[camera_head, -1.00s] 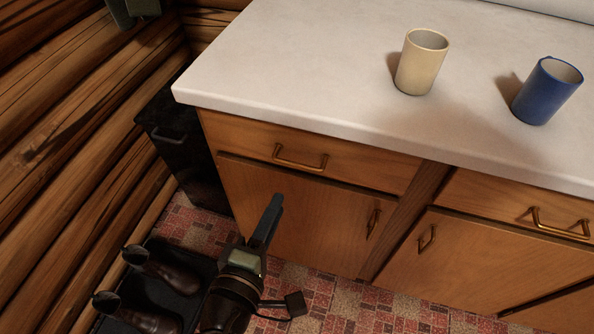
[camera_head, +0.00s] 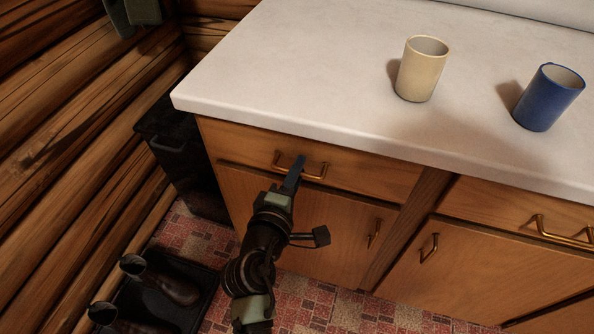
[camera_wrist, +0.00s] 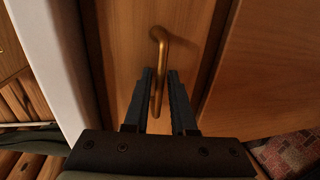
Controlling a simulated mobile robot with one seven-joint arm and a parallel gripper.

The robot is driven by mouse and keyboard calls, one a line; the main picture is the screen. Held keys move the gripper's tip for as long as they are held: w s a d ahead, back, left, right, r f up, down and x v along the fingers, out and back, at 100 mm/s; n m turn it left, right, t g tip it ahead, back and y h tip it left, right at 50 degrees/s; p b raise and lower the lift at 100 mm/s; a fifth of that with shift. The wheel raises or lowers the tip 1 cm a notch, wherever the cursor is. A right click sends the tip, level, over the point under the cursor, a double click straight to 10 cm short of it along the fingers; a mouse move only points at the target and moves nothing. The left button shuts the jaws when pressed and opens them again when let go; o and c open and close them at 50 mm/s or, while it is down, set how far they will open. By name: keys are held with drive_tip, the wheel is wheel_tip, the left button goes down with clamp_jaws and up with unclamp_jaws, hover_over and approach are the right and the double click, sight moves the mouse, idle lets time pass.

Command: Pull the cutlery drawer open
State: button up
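The left drawer (camera_head: 235,145) is shut flush under the countertop, with a brass bar handle (camera_head: 315,175) on its front. The right drawer (camera_head: 490,205) is also shut and has its own brass handle (camera_head: 562,232). No label shows which holds cutlery. My gripper (camera_head: 299,160) is at the left drawer's handle. In the wrist view, the handle (camera_wrist: 157,62) runs between the two dark fingers of my gripper (camera_wrist: 161,72). The fingers stand apart with gaps beside the bar, so they are open around it. The drawer's inside is hidden.
A cream mug (camera_head: 422,70) and a blue mug (camera_head: 548,98) stand on the white countertop (camera_head: 290,60). Cupboard doors (camera_head: 310,235) are shut below. A black bin (camera_head: 185,160) stands left of the cabinet. Boots (camera_head: 160,278) sit on a dark tray by the log wall.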

clamp_jaws()
idle(1.4)
